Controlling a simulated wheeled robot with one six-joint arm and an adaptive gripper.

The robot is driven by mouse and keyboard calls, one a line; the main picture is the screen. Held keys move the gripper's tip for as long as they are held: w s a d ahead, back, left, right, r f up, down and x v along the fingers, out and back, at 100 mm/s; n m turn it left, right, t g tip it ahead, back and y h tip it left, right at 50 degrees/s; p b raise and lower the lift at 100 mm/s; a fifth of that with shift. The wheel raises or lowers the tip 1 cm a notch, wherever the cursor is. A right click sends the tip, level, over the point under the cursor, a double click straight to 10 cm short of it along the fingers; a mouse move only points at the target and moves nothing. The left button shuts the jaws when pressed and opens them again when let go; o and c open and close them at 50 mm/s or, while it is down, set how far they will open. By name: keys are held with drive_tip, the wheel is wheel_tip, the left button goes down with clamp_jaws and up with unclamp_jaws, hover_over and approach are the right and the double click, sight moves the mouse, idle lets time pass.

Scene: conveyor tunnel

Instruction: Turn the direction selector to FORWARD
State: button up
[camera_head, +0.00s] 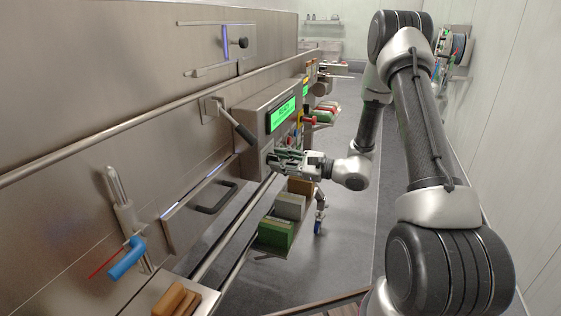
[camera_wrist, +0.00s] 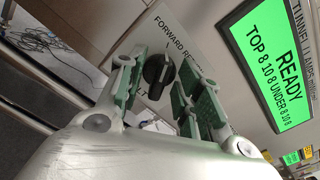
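The direction selector (camera_wrist: 157,72) is a black rotary knob on a pale metal panel, seen in the wrist view. The printed words "FORWARD" and the start of "RE" lie above it, partly cut off by a finger. My gripper (camera_wrist: 162,88) has its green-padded fingers apart, one on each side of the knob, with gaps showing. I cannot tell exactly which label the knob points to. In the head view, my gripper (camera_head: 283,158) is at the lower front of the control box, and the selector is hidden there.
The control box has a green screen (camera_head: 283,113), which reads READY in the wrist view (camera_wrist: 280,60). A black-handled lever (camera_head: 238,129) juts out left of the box. Open floor lies right.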

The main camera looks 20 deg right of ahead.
drive_tip(key=v, duration=1.2)
